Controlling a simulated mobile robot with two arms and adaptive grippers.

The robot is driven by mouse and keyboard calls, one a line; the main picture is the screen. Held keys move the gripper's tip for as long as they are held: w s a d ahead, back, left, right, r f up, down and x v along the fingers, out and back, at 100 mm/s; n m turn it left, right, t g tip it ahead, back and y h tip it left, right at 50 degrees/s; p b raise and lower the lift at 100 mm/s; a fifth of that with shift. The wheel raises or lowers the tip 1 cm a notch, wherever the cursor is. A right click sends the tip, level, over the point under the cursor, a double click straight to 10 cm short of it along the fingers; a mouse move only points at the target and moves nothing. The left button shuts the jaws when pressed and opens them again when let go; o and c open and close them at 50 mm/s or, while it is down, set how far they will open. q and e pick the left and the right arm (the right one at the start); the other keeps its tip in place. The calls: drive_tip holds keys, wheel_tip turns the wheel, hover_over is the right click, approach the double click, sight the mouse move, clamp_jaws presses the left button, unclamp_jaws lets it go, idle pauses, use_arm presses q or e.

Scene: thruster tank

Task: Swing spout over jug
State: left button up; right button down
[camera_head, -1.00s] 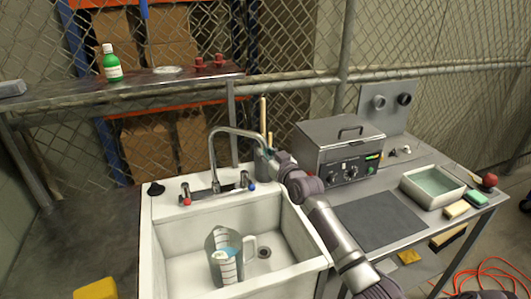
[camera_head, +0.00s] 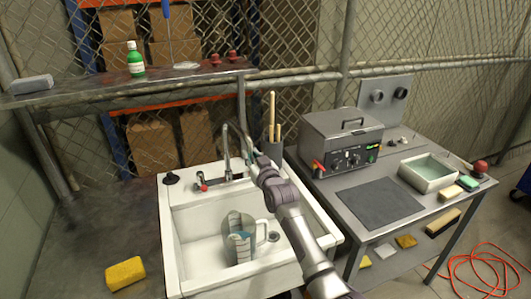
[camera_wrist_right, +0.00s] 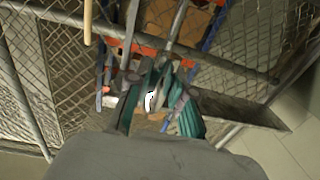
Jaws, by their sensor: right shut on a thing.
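The metal spout (camera_head: 227,150) rises at the sink's back edge and arches right to my right gripper (camera_head: 248,148). This gripper is shut on the spout near its outer end, which its fingers and wrist partly hide. In the right wrist view, the teal fingers (camera_wrist_right: 163,102) are close together around a pale, bright part. The clear measuring jug (camera_head: 238,248) stands upright in the sink basin, with its handle to the right. The gripped end of the spout is behind and slightly right of the jug in the head view. My left gripper is not in view.
The white sink (camera_head: 190,283) has a red-tipped tap (camera_head: 203,187) and a black plug (camera_head: 171,178) at its back. A grey holder (camera_head: 272,152) with wooden handles stands just right of my gripper. A metal tank (camera_head: 342,135) is further right. A yellow sponge (camera_head: 125,274) lies front left.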

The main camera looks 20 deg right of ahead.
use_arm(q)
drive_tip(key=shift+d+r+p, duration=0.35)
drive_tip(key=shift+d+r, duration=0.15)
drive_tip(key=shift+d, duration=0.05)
use_arm(e)
drive_tip(key=a, duration=0.3)
drive_tip(key=shift+a, duration=0.25)
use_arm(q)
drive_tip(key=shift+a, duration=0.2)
use_arm(e)
drive_tip(key=c, duration=1)
unclamp_jaws()
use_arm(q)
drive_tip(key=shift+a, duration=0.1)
use_arm(e)
drive_tip(key=s, duration=1.2)
drive_tip(key=shift+a, duration=0.1)
